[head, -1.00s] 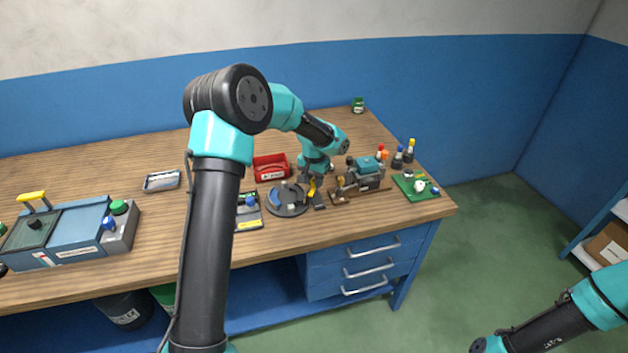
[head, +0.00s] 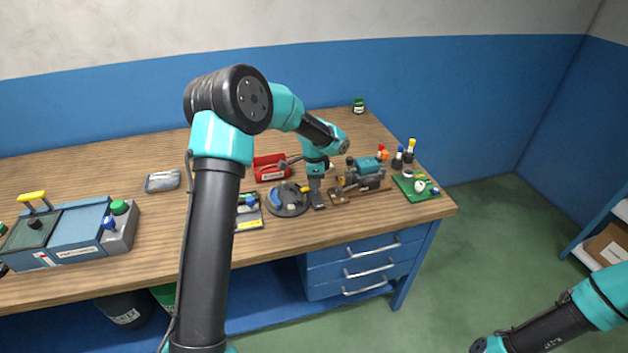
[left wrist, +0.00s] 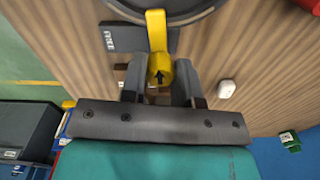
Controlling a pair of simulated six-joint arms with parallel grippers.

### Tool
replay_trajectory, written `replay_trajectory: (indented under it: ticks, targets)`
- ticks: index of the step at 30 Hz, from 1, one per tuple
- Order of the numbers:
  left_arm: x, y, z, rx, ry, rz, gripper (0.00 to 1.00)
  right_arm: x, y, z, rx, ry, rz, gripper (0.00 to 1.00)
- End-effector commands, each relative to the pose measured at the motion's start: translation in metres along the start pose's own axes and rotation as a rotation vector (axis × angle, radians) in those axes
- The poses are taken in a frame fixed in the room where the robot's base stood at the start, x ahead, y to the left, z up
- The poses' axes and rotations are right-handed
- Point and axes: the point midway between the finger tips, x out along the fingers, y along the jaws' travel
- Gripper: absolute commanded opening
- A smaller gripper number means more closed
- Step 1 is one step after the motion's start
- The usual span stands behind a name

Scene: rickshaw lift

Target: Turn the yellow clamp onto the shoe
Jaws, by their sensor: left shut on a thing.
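The yellow clamp (left wrist: 157,30) shows in the left wrist view as a bar with a rounded end marked by a black arrow. The bar reaches over the rim of a round grey disc (left wrist: 190,10). My left gripper (left wrist: 158,80) is shut on the clamp's rounded end, one finger on each side. In the head view, my left gripper (head: 315,186) points down beside the disc (head: 288,207), and a bit of the clamp (head: 304,189) shows left of it. A dark block (left wrist: 125,38), possibly the shoe, lies beside the bar. My right gripper is out of view.
A red bin (head: 270,174) stands behind the disc. A small teal-topped machine (head: 366,168) stands close on the right, with a green board (head: 416,188) beyond. A blue-grey case (head: 70,232) is far left.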

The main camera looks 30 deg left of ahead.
Motion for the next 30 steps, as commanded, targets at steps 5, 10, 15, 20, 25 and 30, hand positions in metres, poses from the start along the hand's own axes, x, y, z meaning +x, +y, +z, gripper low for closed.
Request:
replay_trajectory:
  ticks: [5,10,15,20,25,30]
  targets:
    - [0.0005,0.0001,0.0001,0.084,-0.001,0.001,0.05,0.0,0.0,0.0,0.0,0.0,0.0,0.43]
    - [0.0005,0.0,0.0001,0.125,-0.001,0.001,0.05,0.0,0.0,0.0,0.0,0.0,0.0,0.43]
    - [0.0006,0.0001,0.0001,0.135,-0.001,0.001,0.05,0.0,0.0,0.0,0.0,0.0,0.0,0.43]
    - [0.0006,0.0001,0.0001,0.135,-0.001,0.001,0.05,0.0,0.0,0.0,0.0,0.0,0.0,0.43]
    - [0.0006,0.0001,0.0001,0.135,-0.001,0.001,0.35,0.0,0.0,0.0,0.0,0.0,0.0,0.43]
    - [0.0004,0.0,0.0,0.134,0.0,0.001,0.52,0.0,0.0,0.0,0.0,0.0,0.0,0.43]
